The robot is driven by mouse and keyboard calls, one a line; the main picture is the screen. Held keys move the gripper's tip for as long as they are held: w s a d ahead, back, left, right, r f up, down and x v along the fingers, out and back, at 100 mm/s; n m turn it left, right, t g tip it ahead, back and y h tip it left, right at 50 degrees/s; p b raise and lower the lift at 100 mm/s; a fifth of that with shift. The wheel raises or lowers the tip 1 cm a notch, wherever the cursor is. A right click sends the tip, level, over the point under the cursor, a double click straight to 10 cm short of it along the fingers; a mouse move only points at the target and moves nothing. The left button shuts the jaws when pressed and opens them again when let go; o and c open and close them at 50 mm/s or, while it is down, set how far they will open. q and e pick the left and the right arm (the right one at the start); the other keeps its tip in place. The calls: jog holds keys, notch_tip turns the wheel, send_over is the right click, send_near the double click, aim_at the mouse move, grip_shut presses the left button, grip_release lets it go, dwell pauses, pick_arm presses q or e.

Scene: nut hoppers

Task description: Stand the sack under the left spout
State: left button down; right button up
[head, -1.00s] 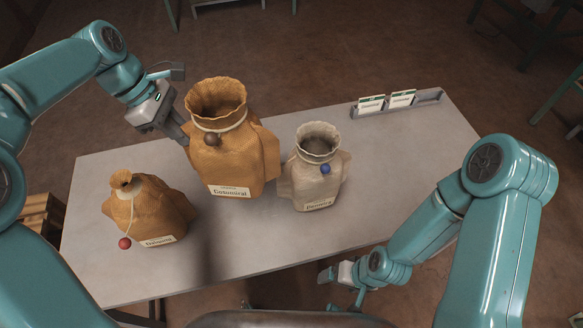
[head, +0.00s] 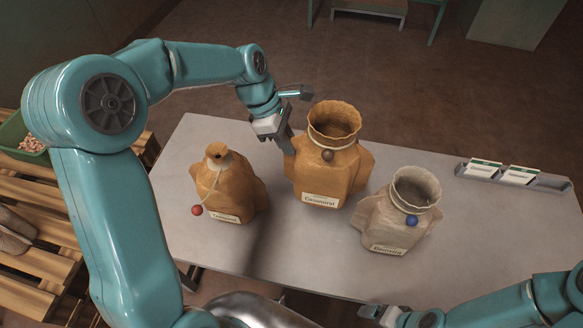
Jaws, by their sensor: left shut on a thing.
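A large open-necked tan sack (head: 328,178) with a dark brown bead and a white label is upright at the middle of the table (head: 480,225). My left gripper (head: 287,146) is shut on its left side, just below the neck. I cannot tell whether its base touches the table. A smaller tan sack (head: 232,187) with a tied neck and red bead stands to its left. No spout is in view.
Wooden pallets (head: 45,245) and a green bin (head: 22,140) of small pale pieces are at the left. Open brown floor (head: 400,100) lies beyond the table.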

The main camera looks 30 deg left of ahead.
aim_at(288, 169)
pick_arm(q)
notch_tip(288, 169, down, 6)
jog(key=shift+w+f, duration=0.1)
jog(key=shift+f, duration=0.05)
notch_tip(288, 169, down, 4)
jog(key=shift+r, duration=0.2)
jog(key=shift+f, duration=0.4)
jog(key=shift+r, duration=0.1)
jog(key=c, duration=1.2)
grip_release()
jog(key=shift+f, duration=0.2)
jog(key=shift+r, duration=0.15)
